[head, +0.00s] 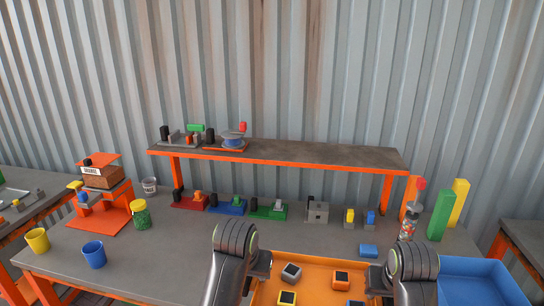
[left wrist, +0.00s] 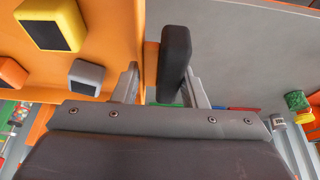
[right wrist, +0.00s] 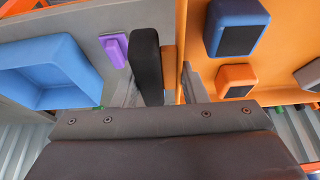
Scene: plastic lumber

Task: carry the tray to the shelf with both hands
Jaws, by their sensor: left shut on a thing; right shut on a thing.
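The orange tray (head: 318,258) is at the bottom of the head view, holding several small blocks with dark tops: grey (head: 291,272), yellow (head: 287,298), orange (head: 340,281) and blue. My left gripper (head: 264,266) is shut on the black handle (left wrist: 175,58) at the tray's left side. My right gripper (head: 377,279) is shut on the black handle (right wrist: 147,62) at its right side. I cannot tell whether the tray touches the table. The shelf (head: 310,154) is a grey board with orange edging, raised behind the tray; its middle and right are bare.
Clamps and a reel (head: 235,141) occupy the shelf's left end. Coloured fixtures (head: 228,205) stand below it. A blue bin (head: 485,270) is at right, near a bottle (head: 408,226) and green post (head: 440,214).

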